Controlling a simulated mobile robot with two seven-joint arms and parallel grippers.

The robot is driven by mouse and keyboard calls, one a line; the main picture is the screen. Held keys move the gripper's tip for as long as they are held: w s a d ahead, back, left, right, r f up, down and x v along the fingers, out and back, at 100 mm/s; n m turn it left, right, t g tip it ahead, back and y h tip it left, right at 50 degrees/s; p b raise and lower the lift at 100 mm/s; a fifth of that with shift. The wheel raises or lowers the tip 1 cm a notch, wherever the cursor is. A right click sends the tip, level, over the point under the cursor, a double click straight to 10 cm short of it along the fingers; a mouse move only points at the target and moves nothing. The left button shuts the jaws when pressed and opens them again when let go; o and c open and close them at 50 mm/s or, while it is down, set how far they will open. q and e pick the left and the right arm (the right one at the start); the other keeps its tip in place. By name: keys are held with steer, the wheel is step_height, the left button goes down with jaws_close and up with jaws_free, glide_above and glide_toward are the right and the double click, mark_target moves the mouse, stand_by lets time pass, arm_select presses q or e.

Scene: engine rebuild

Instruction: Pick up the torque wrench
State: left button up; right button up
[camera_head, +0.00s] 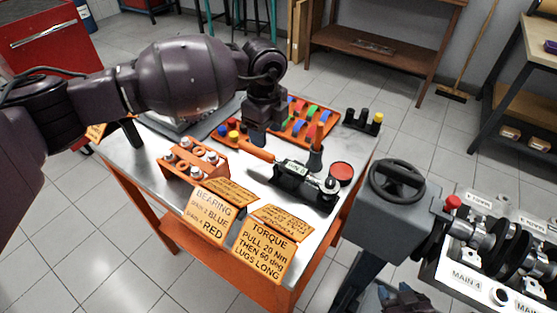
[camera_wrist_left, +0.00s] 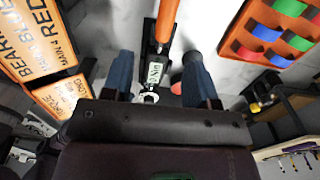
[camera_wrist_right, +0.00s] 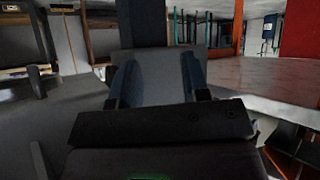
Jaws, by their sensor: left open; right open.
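The torque wrench has an orange handle (camera_head: 256,151) and a dark body, and lies across a black cradle (camera_head: 302,186) on the bench. In the head view the left hand (camera_head: 262,108) partly hides the area behind the handle. My right gripper (camera_wrist_right: 158,78) is open and empty, away from the wrench.
The bench (camera_head: 150,150) also holds an orange cap block (camera_head: 193,163), a colored bearing tray (camera_head: 301,120), a red round tin (camera_head: 341,172) and black posts (camera_head: 362,121). Orange signs (camera_head: 262,246) hang at the front. A crankshaft (camera_head: 490,245) and handwheel (camera_head: 397,180) stand at right.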

mark_target(268, 154)
arm_select(q)
steer(key=f, duration=0.3)
steer(key=f+b, duration=0.1)
steer(key=f, duration=0.4)
steer(key=shift+w+d+f+b, duration=0.15)
steer(key=shift+w+f+b, duration=0.1)
steer(key=shift+f+b, duration=0.1)
steer(key=shift+r, duration=0.1)
jaws_close()
